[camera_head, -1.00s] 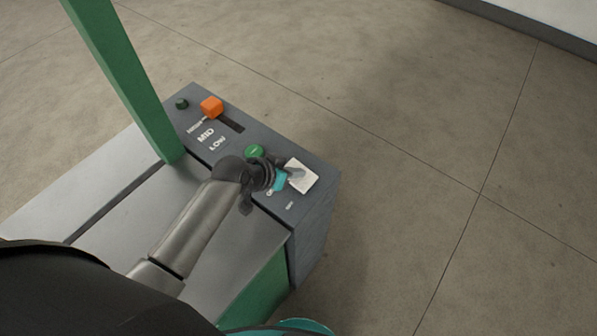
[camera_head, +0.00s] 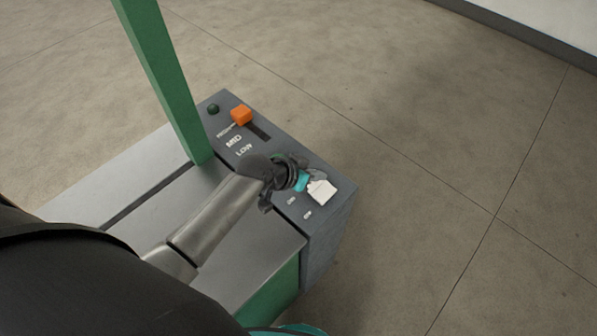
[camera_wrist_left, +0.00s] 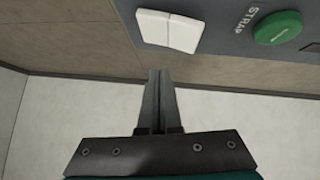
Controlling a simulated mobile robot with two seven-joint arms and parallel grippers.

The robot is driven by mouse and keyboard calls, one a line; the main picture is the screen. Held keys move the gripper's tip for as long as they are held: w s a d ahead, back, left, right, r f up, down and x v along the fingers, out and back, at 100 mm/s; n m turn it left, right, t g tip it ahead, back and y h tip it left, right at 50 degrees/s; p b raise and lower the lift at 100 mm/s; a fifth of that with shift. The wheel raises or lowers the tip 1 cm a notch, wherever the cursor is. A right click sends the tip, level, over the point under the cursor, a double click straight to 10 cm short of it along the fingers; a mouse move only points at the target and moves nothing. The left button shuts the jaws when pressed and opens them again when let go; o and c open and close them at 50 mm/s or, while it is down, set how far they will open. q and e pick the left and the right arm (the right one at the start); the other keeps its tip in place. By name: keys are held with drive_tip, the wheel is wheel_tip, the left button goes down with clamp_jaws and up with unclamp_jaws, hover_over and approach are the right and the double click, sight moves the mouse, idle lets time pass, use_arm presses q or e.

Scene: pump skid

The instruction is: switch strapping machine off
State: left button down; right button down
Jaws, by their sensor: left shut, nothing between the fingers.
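The strapping machine's grey control panel (camera_head: 328,222) carries a white rocker switch (camera_head: 321,191) near its right end, beside ON and OFF labels. The switch also shows at the top of the left wrist view (camera_wrist_left: 168,30) as two white halves; I cannot tell for sure which half is pressed in. My left gripper (camera_head: 317,176) is at the upper left edge of the switch and partly covers it. In the left wrist view its fingers (camera_wrist_left: 160,74) are together and empty, their tips just below the switch; contact is not clear. My right gripper is not in view.
A green STRAP button (camera_wrist_left: 278,27) sits beside the switch, hidden by my wrist in the head view. A green post (camera_head: 165,80) rises at the left. Open floor lies to the right.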

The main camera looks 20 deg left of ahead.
use_arm(q)
drive_tip(key=s+d+p+v, duration=0.1)
drive_tip(key=v, duration=0.8)
drive_tip(key=shift+d+r, duration=0.15)
drive_tip(key=shift+d, duration=0.1)
drive_tip(key=shift+s, duration=0.2)
